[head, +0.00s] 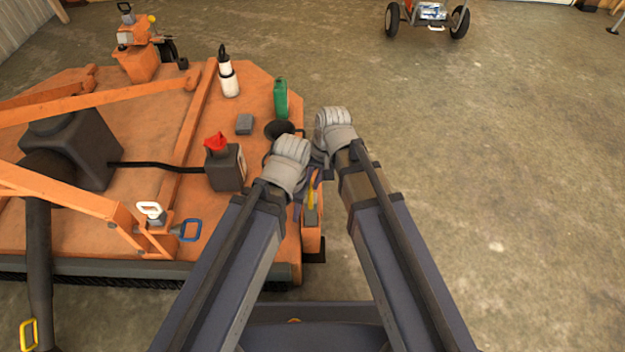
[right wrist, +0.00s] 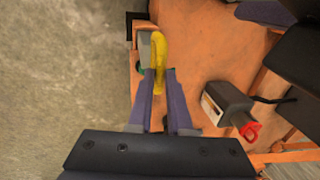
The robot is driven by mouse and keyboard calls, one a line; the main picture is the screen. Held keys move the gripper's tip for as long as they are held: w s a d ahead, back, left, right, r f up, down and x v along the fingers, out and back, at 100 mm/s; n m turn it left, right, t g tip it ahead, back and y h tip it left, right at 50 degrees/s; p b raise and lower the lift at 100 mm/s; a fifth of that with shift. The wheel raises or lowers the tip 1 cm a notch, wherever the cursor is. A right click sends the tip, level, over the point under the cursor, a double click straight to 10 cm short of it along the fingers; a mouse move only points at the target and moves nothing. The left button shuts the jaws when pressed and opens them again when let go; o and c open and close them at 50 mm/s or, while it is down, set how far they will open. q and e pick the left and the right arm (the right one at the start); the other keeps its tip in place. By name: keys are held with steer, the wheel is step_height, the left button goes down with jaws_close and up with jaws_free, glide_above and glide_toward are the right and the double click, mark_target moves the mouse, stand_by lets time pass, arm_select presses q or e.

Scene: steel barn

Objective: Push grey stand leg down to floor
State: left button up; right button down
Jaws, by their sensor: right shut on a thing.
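A yellow handle (right wrist: 159,50) stands at the edge of the orange deck in the right wrist view, beside a grey piece (right wrist: 145,50) that looks like the stand leg. My right gripper (right wrist: 159,75) has its two purple fingers shut on the yellow handle. In the head view, the yellow handle (head: 311,197) shows just under my right gripper (head: 315,180), at the deck's right edge. The leg's lower end and its distance to the floor are hidden. My left arm's grey wrist (head: 287,163) is close on the left; its fingers cannot be made out.
The orange deck (head: 100,230) fills the left side. On it stand a dark can with a red cap (head: 225,165), a white bottle (head: 228,75), a green bottle (head: 281,98) and a grey block (head: 244,124). The concrete floor (head: 500,190) to the right is clear.

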arm_select(q)
step_height(320, 180, down, 9)
steer(key=b, duration=0.8)
arm_select(e)
step_height(320, 180, down, 9)
steer(key=c, duration=0.8)
jaws_free()
steer(key=shift+c, duration=0.2)
arm_select(q)
step_height(320, 180, up, 8)
steer(key=p, duration=0.7)
steer(key=shift+f+p, duration=0.2)
steer(key=shift+p, duration=0.15)
arm_select(e)
step_height(320, 180, up, 8)
steer(key=d, duration=0.1)
steer(key=shift+d+f, duration=0.15)
steer(key=shift+d, duration=0.1)
steer(key=shift+s, duration=0.1)
